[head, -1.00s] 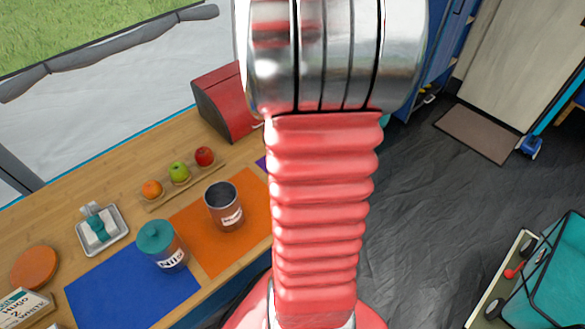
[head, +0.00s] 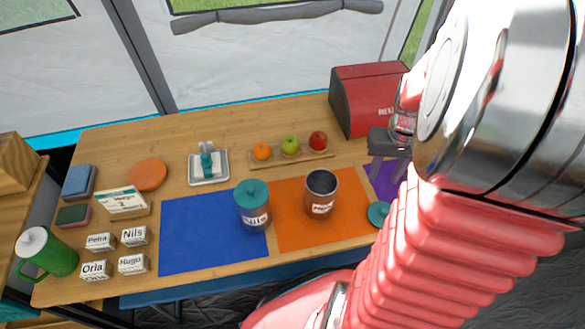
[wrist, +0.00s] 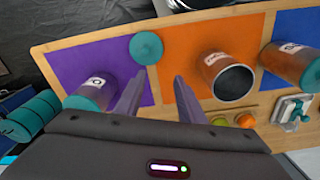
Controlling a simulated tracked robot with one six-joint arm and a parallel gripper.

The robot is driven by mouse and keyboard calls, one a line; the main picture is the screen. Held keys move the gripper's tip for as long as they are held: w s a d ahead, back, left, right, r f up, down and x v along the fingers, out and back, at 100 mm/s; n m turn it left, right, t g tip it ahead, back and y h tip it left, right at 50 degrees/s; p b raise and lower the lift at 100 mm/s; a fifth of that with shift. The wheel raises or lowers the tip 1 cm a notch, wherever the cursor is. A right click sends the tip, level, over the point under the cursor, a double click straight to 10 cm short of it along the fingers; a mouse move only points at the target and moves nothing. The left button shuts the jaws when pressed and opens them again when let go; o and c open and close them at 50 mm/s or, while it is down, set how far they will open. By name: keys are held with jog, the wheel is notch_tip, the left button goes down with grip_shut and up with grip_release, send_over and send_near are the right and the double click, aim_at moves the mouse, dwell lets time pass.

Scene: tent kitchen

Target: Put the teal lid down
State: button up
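The teal lid (head: 378,213) lies knob up near the table's front edge, by the border of the orange mat (head: 285,237) and the purple mat (head: 385,180). It also shows in the wrist view (wrist: 146,47), just beyond my fingertips. My gripper (wrist: 159,75) is open, its two fingers apart with nothing between them; in the head view it is partly hidden by my arm. An uncovered canister (head: 320,198) stands on the orange mat. A canister with a teal lid (head: 253,207) labelled Nils stands on the blue mat (head: 195,245). Another teal-topped canister (wrist: 92,95) stands on the purple mat.
A red bread box (head: 365,95) stands behind the purple mat, close to my gripper. A fruit board (head: 300,155) and a small tray (head: 208,180) lie along the back. Name blocks (head: 130,264) and a green jug (head: 58,258) stand at the left.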

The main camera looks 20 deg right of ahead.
jog(key=w+a+r+n+t, duration=0.35)
jog(key=a+r, duration=0.65)
jog(key=a, duration=0.4)
jog(key=s+a+r+n+t, duration=0.1)
jog(key=a+r, duration=0.1)
jog(key=a, duration=0.4)
jog(key=s+a+r+n, duration=0.1)
jog(key=s+a+r, duration=0.1)
jog(key=a, duration=0.4)
jog(key=shift+s+a+r+n+t, duration=0.15)
jog(key=shift+a+r+n+t, duration=0.2)
jog(key=shift+r, duration=0.45)
